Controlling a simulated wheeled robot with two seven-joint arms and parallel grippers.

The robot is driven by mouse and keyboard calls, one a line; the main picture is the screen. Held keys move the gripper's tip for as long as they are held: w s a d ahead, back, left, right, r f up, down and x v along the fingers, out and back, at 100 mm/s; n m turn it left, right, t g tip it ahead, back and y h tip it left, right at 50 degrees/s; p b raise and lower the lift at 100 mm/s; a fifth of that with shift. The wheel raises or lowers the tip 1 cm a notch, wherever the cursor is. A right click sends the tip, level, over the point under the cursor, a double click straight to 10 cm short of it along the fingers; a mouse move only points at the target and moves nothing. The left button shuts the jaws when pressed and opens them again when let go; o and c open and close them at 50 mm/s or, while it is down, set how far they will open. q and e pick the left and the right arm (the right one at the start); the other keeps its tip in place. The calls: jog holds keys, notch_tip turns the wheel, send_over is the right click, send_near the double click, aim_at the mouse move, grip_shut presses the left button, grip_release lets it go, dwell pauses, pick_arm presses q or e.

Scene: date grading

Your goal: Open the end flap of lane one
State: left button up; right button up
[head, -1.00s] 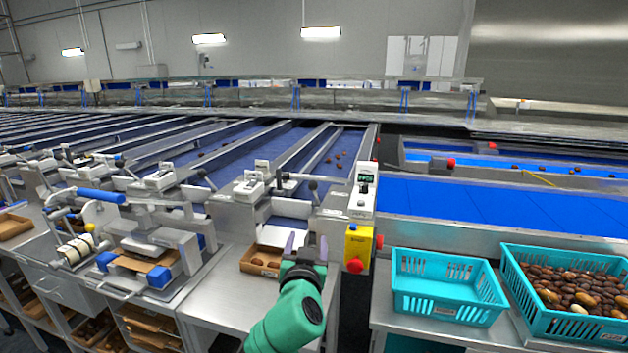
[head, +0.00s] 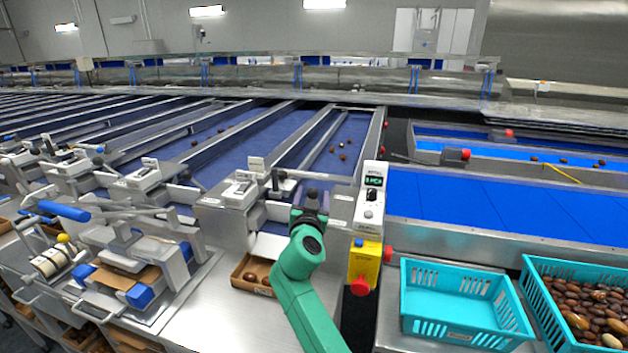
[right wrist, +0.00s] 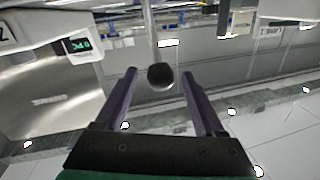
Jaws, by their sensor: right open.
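Lane one appears to be the rightmost blue lane (head: 345,150), with several dates lying on it. At its near end a grey metal plate (head: 343,208), seemingly the end flap, looks shut, though my right arm partly hides this area. A lever with a round black knob (head: 312,192) stands there. My right gripper (head: 310,208) is at this lever. In the right wrist view the black knob (right wrist: 160,76) sits between the tips of my open fingers, with gaps on both sides. My left gripper is not in view.
A control box with a display (head: 370,195) and a yellow box with a red button (head: 364,264) stand close right of my gripper. A cardboard tray with dates (head: 241,284) lies below left. An empty turquoise crate (head: 455,275) and a date-filled one (head: 535,290) stand right.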

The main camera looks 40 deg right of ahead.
jog(key=x, duration=0.4)
jog(key=shift+p, duration=0.3)
jog(key=shift+w+d, duration=0.25)
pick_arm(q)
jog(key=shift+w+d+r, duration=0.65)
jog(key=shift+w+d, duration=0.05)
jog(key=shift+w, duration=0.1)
pick_arm(e)
grip_shut()
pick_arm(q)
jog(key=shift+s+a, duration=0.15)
pick_arm(e)
jog(key=shift+f, duration=0.1)
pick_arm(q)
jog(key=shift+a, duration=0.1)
